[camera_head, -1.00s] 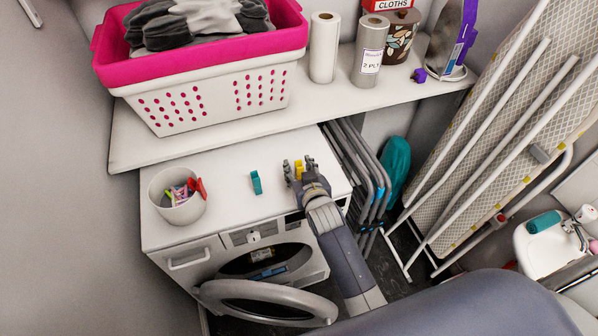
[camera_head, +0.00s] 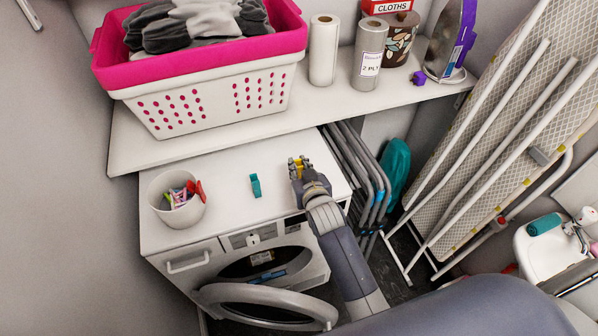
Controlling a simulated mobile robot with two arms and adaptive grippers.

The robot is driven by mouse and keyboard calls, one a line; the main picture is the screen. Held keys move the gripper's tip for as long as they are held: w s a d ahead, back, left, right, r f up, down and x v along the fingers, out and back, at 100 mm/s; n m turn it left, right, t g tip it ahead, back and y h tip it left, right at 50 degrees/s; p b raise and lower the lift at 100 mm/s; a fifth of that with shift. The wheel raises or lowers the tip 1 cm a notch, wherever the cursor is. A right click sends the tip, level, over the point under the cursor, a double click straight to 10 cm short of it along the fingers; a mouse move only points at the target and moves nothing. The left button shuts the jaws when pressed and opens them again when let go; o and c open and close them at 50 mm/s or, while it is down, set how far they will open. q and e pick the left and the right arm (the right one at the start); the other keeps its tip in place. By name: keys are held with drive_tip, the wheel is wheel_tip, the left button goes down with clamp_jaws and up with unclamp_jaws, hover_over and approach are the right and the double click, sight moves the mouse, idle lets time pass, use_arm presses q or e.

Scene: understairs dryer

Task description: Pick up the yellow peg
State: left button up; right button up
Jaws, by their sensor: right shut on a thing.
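The yellow peg (camera_head: 298,163) is on top of the white dryer, near its right side. My right gripper (camera_head: 299,165) is shut on the yellow peg, and its fingers hide part of it. I cannot tell whether the peg still touches the dryer top. My left gripper is not in view.
A white pot of coloured pegs (camera_head: 178,212) stands at the dryer's left. The dryer door (camera_head: 265,303) hangs open below. A shelf (camera_head: 150,150) with a pink-and-white laundry basket (camera_head: 205,95) is behind. A folded airer (camera_head: 362,170) and ironing board (camera_head: 500,130) stand right.

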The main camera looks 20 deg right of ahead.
drive_tip(key=shift+s+d+r+b, duration=0.1)
drive_tip(key=shift+s+r+b, duration=0.1)
drive_tip(key=shift+r, duration=0.25)
drive_tip(key=shift+s+r+b, duration=0.15)
drive_tip(key=shift+s+r, duration=0.05)
drive_tip(key=shift+r, duration=0.25)
drive_tip(key=s+d+r+b, duration=0.1)
drive_tip(key=s+d, duration=0.1)
drive_tip(key=s, duration=0.5)
drive_tip(key=s+d+b, duration=0.2)
drive_tip(key=s, duration=0.5)
drive_tip(key=shift+s+d+r, duration=0.25)
drive_tip(key=shift+r, duration=0.1)
